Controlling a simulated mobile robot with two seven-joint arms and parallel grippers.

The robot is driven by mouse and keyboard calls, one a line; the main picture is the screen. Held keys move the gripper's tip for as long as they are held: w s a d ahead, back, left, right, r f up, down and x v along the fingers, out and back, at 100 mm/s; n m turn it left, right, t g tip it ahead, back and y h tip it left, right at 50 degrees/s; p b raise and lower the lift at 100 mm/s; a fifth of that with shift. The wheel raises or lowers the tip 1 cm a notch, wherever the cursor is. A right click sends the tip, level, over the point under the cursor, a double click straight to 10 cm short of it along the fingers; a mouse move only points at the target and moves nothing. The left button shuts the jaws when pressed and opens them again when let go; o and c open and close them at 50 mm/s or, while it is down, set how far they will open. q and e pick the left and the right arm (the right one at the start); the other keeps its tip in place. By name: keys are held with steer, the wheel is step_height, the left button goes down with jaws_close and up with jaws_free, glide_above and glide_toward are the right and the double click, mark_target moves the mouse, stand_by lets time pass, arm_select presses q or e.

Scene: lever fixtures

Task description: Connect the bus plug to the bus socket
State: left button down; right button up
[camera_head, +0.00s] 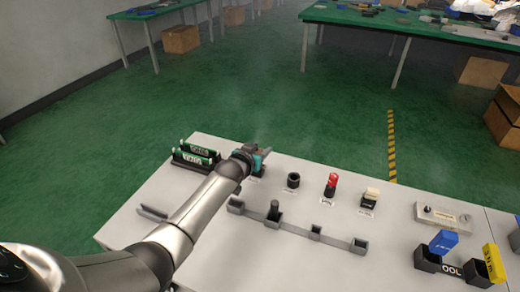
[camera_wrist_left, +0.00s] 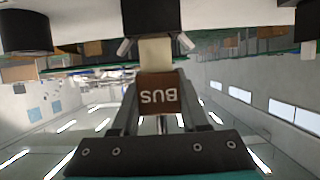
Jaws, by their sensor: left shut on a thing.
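My left gripper (camera_head: 258,157) is at the back left of the white table, low over the fixtures. In the left wrist view, which is upside down, its fingers (camera_wrist_left: 160,122) are shut on a brown block marked BUS, the bus plug (camera_wrist_left: 160,94). A pale cream section (camera_wrist_left: 156,55) of the plug runs up to a black block (camera_wrist_left: 152,18), which looks like the bus socket. The cream end meets the black block's edge; I cannot tell how deep it sits. In the head view the gripper hides the plug and most of the socket. My right gripper is not in view.
On the white table, green boards in a black rack (camera_head: 196,153) stand left of the gripper. A black round fixture (camera_head: 293,180), a red-topped one (camera_head: 330,183) and a cream-topped one (camera_head: 370,197) stand to its right. A grey bracket rail (camera_head: 297,229) lies in front.

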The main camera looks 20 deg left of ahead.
arm_select(q)
steer(key=shift+f+b, duration=0.3)
steer(key=shift+f, duration=0.2)
steer(key=shift+c, duration=1.7)
jaws_free()
steer(key=shift+s, duration=0.1)
steer(key=shift+s+r+p, duration=0.35)
steer(key=shift+s+p, duration=0.1)
steer(key=shift+s, duration=0.1)
steer(key=p+v, duration=0.4)
steer(key=v, duration=0.9)
steer(key=shift+s, duration=0.4)
steer(key=shift+c, duration=0.2)
